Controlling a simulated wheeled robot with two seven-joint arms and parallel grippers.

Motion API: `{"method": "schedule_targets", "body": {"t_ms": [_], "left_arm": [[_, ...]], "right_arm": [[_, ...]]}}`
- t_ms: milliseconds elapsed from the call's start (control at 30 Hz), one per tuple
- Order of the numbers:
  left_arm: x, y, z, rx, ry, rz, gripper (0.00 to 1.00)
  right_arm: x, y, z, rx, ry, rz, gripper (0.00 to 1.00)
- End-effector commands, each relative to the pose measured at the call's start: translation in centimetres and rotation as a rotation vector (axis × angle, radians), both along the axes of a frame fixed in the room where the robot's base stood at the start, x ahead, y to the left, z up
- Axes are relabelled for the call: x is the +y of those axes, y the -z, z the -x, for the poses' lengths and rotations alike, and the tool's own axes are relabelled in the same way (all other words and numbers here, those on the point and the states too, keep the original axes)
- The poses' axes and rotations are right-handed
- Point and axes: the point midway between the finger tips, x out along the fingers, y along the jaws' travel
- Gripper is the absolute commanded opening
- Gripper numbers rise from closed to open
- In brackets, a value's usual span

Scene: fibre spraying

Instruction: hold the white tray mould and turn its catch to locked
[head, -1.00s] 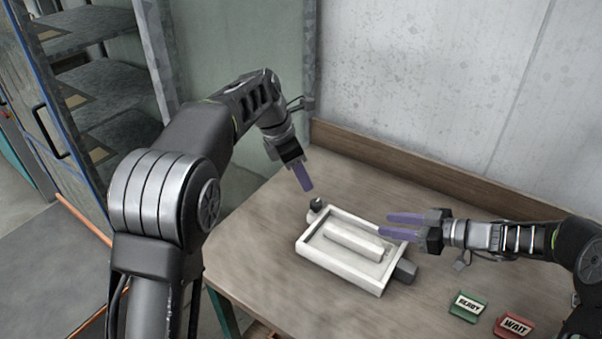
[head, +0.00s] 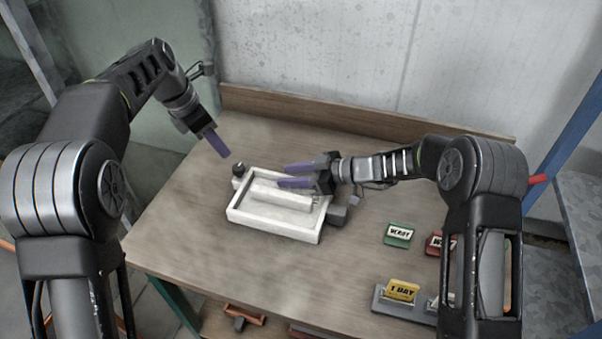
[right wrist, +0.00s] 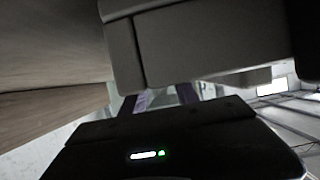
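The white tray mould (head: 240,222) lies on the table with a raised white bar in its middle. A dark round knob (head: 240,168) sits at its far left corner and a grey block (head: 336,214) at its right side. I cannot tell which is the catch or how it is set. My left gripper (head: 224,154) points down just beyond the knob, apparently apart from it. Only one purple finger shows clearly. My right gripper (head: 282,175) has its purple fingers apart at the tray's far right edge; contact is unclear. Both fingers show in the right wrist view (right wrist: 160,98).
A green sign (head: 398,235) and a red sign (head: 436,243) stand on the table right of the tray. A yellow "1 DAY" card (head: 402,290) stands in a grey holder nearer the front. A wooden ledge (head: 330,116) and wall bound the back. The left front tabletop is clear.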

Motion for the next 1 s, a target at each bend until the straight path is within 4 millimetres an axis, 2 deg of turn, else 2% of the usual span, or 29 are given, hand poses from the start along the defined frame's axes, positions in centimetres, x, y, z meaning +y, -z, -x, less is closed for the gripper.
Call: {"method": "schedule_targets", "body": {"t_ms": [300, 733, 1000], "left_arm": [[0.0, 0.0, 0.0, 0.0, 0.0, 0.0, 0.36], [0.0, 0.0, 0.0, 0.0, 0.0, 0.0, 0.36], [0.0, 0.0, 0.0, 0.0, 0.0, 0.0, 0.36]], "right_arm": [[0.24, 0.07, -0.12, 0.0, 0.001, 0.0, 0.36], [0.21, 0.08, -0.11, 0.0, 0.001, 0.0, 0.01], [0.2, 0.06, -0.12, 0.0, 0.001, 0.0, 0.0]]}}
